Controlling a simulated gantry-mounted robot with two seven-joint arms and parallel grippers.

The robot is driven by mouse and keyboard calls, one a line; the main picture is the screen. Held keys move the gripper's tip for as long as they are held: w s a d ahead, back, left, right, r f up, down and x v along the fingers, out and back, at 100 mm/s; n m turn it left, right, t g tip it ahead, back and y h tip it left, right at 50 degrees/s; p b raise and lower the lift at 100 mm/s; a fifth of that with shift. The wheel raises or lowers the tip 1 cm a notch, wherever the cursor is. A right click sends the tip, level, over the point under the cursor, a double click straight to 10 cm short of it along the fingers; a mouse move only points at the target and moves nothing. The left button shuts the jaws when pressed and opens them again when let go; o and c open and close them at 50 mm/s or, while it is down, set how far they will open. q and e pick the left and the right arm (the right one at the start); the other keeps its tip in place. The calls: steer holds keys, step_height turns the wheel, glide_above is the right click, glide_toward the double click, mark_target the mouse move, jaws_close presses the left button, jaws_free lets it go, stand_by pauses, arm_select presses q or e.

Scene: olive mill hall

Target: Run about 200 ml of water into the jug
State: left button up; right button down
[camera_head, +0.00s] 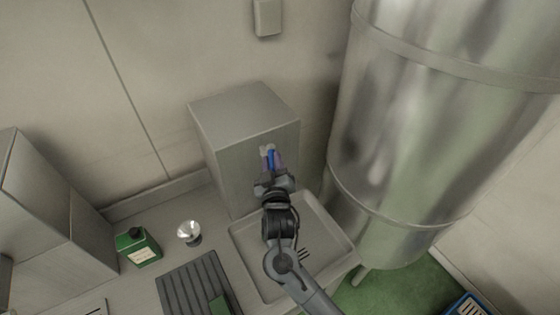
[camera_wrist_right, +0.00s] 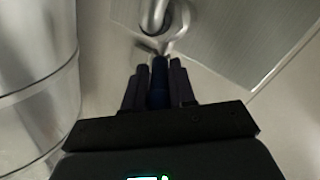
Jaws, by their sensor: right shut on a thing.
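My right gripper (camera_head: 271,164) is at the front of a grey metal box (camera_head: 243,110) above the sink. Its fingers are shut on a blue lever (camera_head: 270,156), which also shows between the fingers in the right wrist view (camera_wrist_right: 160,85). A shiny metal tap (camera_wrist_right: 154,14) shows just beyond the fingertips in the wrist view. I cannot make out a jug in either view; my right arm covers part of the sink. No running water can be made out. My left gripper is not in view.
The sink basin (camera_head: 331,238) lies under my right arm. On the counter to the left are a green canister (camera_head: 138,247), a small metal funnel-like thing (camera_head: 189,232) and a dark ribbed mat (camera_head: 192,285). A large steel tank (camera_head: 425,130) stands close on the right.

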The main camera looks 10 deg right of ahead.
steer(key=shift+a+f, duration=0.1)
steer(key=c, duration=1)
jaws_free()
steer(key=shift+c, duration=0.2)
steer(key=shift+s, duration=0.25)
steer(key=s+a+b, duration=0.1)
steer(key=s+b, duration=0.1)
steer(key=s, duration=0.8)
steer(key=shift+s, duration=0.1)
